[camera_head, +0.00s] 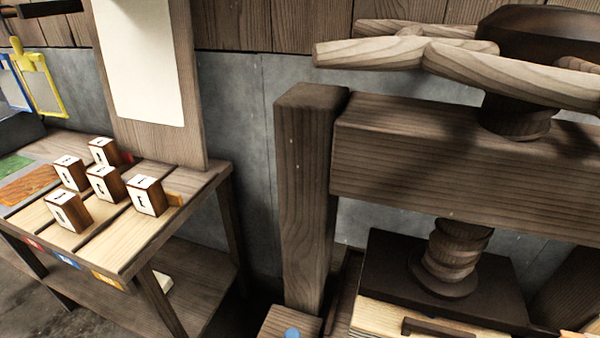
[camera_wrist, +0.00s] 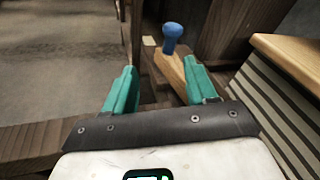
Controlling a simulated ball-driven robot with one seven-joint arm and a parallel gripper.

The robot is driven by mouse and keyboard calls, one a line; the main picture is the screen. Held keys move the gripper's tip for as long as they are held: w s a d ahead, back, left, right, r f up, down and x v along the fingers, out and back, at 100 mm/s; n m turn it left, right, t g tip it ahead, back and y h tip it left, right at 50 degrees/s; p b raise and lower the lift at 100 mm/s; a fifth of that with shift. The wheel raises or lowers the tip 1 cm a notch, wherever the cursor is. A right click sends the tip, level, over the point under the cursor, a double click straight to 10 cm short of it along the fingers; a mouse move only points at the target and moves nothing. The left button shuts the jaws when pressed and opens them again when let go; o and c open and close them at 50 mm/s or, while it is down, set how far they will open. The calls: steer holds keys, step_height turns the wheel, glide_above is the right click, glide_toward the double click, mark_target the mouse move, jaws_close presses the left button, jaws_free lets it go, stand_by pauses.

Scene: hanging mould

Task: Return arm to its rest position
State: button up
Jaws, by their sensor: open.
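My gripper (camera_wrist: 158,85) shows in the wrist view with its two teal fingers spread apart. No object is held between them. Beyond the fingertips a wooden lever (camera_wrist: 171,68) with a blue knob (camera_wrist: 172,33) shows, the knob above and between the fingers. Whether the fingers touch the lever cannot be told. My arm and gripper do not show in the head view.
In the head view a large wooden screw press (camera_head: 460,150) fills the right side. A wooden table (camera_head: 215,180) with several lettered blocks (camera_head: 146,196) stands at left. A blue round spot (camera_head: 292,333) shows at the bottom edge. A striped wooden-topped unit (camera_wrist: 290,60) is at right in the wrist view.

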steer(key=s+d+n+g+h+p, duration=0.3)
steer(key=s+d+n+h, duration=0.3)
steer(key=s+d+n, duration=0.2)
steer(key=s+d+r+n+g+h+p, duration=0.1)
steer(key=s+d+n+g+h+p, duration=0.1)
steer(key=s+d+n+g+h, duration=0.4)
steer(key=s+d+n+h, duration=0.1)
steer(key=s+d+n, duration=0.1)
steer(key=d+n, duration=0.3)
steer(key=shift+d+n+p, duration=0.35)
steer(key=shift+n+p, duration=0.05)
steer(key=shift+n, duration=0.8)
steer(key=shift+r, duration=0.1)
